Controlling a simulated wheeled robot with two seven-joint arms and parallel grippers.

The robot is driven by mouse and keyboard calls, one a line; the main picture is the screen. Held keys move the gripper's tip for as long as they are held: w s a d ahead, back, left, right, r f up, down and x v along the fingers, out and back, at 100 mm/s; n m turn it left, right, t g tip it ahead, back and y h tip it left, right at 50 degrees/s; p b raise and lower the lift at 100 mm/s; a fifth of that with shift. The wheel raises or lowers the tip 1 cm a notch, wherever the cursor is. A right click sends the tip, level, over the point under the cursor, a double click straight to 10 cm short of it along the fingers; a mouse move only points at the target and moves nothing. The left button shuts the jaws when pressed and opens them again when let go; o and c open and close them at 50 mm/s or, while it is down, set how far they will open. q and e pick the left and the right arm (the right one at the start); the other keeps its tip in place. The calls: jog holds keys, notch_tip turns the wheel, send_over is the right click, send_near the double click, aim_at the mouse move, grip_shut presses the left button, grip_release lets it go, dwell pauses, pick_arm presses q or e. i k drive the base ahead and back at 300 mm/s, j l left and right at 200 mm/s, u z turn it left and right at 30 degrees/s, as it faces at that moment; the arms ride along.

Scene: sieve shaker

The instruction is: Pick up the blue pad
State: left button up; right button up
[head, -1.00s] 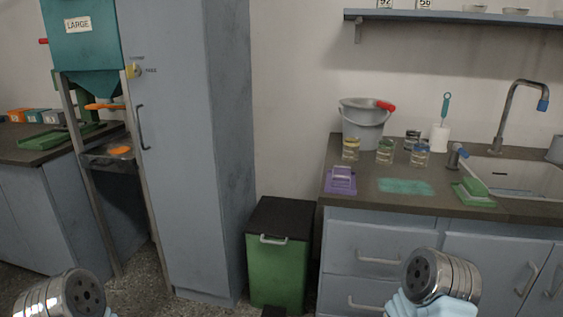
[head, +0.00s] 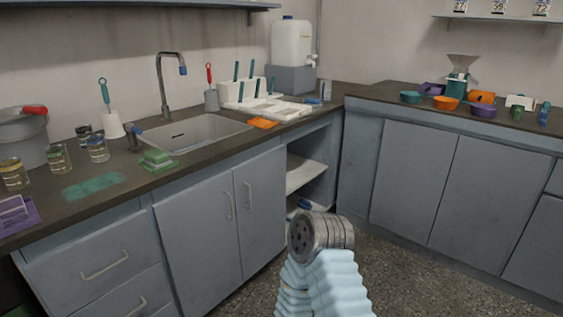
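No thing here is clearly the blue pad. Small blue things show in three places: a flat one (head: 312,101) at the back of the counter by the drying rack, one (head: 304,204) on the low shelf of the open cabinet bay, and an upright one (head: 545,113) at the right end of the far counter. All are too small to tell what they are. A purple pad (head: 12,208) lies on a purple tray at the left, and a green pad (head: 156,157) on a green tray before the sink. Neither gripper shows; only a part of my arm is in view at bottom centre.
The counter (head: 120,205) holds a bucket (head: 22,140), jars, a sink (head: 195,135), an orange mat (head: 262,123) and a white rack (head: 270,106). The far counter (head: 400,112) holds coloured bowls and a funnel stand. The floor (head: 420,285) between is clear.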

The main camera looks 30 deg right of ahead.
aim_at(314, 103)
jog(key=z, duration=0.15)
jog(key=i+l+u, duration=0.1)
jog(key=l, duration=0.35)
jog(key=i+l, duration=0.2)
jog(key=l, duration=0.2)
jog(key=i+l+u, duration=0.15)
jog(key=l, duration=0.3)
jog(key=i+l, duration=0.1)
jog(key=l, duration=0.35)
jog(key=i+l+u, duration=0.15)
jog(key=l+u, duration=0.15)
jog(key=l, duration=0.6)
jog(key=l+u, duration=0.3)
jog(key=l, duration=0.6)
jog(key=i, duration=0.05)
